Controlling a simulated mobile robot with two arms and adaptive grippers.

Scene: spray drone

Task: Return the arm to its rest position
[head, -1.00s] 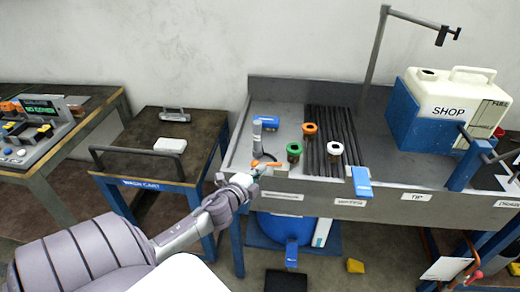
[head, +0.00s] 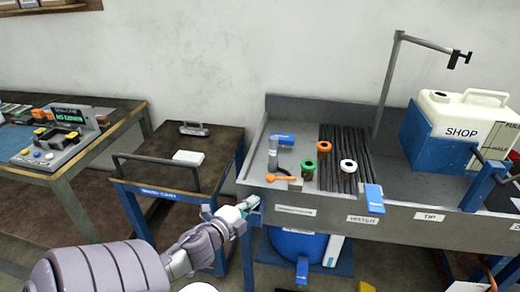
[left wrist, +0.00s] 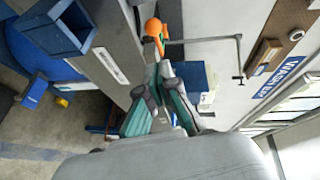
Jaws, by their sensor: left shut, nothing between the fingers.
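My left arm comes in from the lower left of the head view. Its gripper (head: 249,204) is just outside the front left corner of the grey sink bench (head: 395,213), lower than the bench's top edge. In the left wrist view the gripper (left wrist: 160,66) points along the bench front, with its fingers together and nothing held. An orange-handled tool (head: 283,178) lies at the bench's front left edge, apart from the gripper. Its orange part (left wrist: 153,30) shows beyond the fingertips in the left wrist view. My right gripper is not in view.
A cart (head: 150,172) with a white block (head: 188,157) stands left of the bench. Orange, green and white-topped parts stand on the bench, with a white SHOP container (head: 462,112) at right. A blue drum (head: 293,243) sits below. Open floor lies in front.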

